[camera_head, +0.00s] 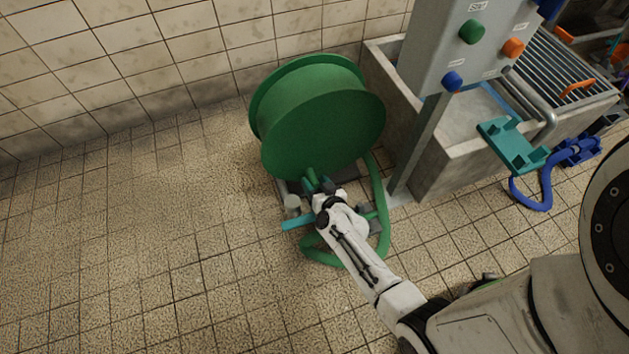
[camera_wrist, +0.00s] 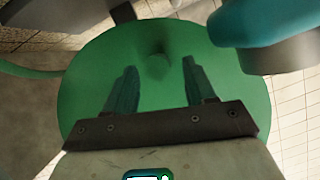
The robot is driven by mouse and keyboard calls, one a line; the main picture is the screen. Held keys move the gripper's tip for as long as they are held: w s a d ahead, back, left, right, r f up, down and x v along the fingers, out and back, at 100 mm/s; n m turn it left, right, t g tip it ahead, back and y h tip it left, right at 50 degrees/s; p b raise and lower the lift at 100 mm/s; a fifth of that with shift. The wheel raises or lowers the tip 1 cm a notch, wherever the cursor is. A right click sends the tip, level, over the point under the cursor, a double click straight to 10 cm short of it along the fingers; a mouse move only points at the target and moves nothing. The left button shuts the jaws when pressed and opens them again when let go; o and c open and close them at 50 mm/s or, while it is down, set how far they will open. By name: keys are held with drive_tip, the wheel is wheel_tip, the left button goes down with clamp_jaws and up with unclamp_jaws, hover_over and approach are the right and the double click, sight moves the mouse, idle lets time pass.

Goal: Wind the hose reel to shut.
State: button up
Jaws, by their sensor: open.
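The green hose reel (camera_head: 323,118) stands on the tiled floor by the wall, in the middle of the head view. Its round green side disc (camera_wrist: 85,92) fills most of the wrist view, with a small green knob (camera_wrist: 157,66) sticking out of it. My gripper (camera_head: 318,180) is at the lower front of the reel. In the wrist view its two fingers (camera_wrist: 158,88) are apart and empty, on either side of the knob's line and short of it. A teal bar (camera_head: 297,223) shows at the reel's base, and a blurred teal part (camera_wrist: 270,22) is close at the wrist view's upper right.
A green hose (camera_head: 381,205) loops on the floor right of the reel. A grey control post (camera_head: 462,45) with coloured buttons and a concrete trough (camera_head: 450,165) stand to the right. A blue hose (camera_head: 546,190) lies beyond. The floor on the left is clear.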

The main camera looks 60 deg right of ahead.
drive_tip(key=shift+w+d+f, duration=0.25)
drive_tip(key=shift+w+d, duration=0.1)
drive_tip(key=shift+w, duration=0.15)
clamp_jaws()
idle(0.3)
